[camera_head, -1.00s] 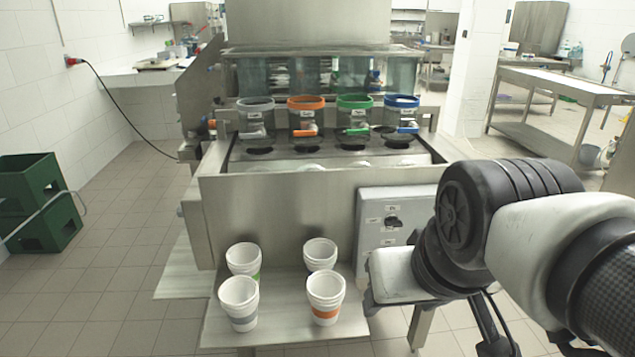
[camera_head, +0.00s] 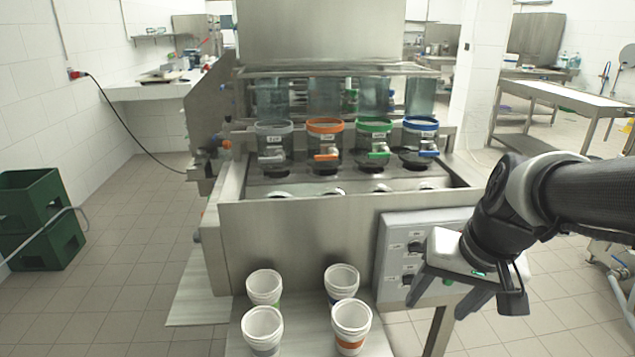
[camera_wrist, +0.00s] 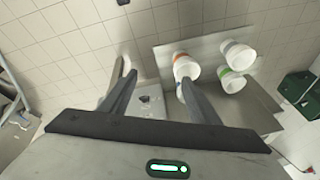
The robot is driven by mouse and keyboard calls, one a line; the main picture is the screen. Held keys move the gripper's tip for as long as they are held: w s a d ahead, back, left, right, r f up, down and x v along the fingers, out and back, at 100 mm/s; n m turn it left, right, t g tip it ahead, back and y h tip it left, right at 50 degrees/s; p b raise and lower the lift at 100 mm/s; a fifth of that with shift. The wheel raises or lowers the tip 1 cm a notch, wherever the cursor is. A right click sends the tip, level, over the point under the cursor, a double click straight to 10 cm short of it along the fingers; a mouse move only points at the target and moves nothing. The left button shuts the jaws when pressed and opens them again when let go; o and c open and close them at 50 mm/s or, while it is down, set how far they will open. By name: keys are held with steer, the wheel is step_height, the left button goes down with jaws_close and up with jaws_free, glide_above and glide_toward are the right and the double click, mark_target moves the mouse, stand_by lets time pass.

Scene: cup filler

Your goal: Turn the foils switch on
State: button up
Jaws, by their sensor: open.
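A grey control box (camera_head: 388,235) is fixed to the right front of the steel machine. It bears black rotary switches, an upper one (camera_head: 415,246) and a lower one (camera_head: 408,280), each with small white labels. The labels are too small to read, so I cannot tell which is the foils switch. My gripper (camera_head: 443,302) points downward in front of the box's right part and hides some of it. Its fingers are apart with nothing held.
Several stacks of white cups, one of them orange-banded (camera_head: 351,322), stand on a steel shelf (camera_head: 232,338) left of my gripper. Jars with coloured rims, such as the orange one (camera_head: 326,127), sit on the machine. Green crates (camera_head: 38,215) stand far left.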

steer(key=w+a+f+m+y+p, duration=0.25)
steer(key=f+m+y, duration=0.8)
steer(key=f, duration=0.65)
steer(key=w+d+f+m+t+h, duration=0.45)
steer(key=d+m+t, duration=0.2)
steer(key=m, duration=0.45)
steer(key=w+d+f+m+t+h, duration=0.35)
steer(key=d+m+t+h, duration=0.25)
steer(key=m+t, duration=0.3)
steer(key=w+a+m+g+b, duration=0.1)
steer(key=w+b, duration=0.1)
steer(key=w, duration=1.4)
steer(key=shift+w, duration=0.25)
steer(key=c, duration=1.1)
steer(key=shift+o, duration=0.2)
steer(key=shift+m, duration=0.25)
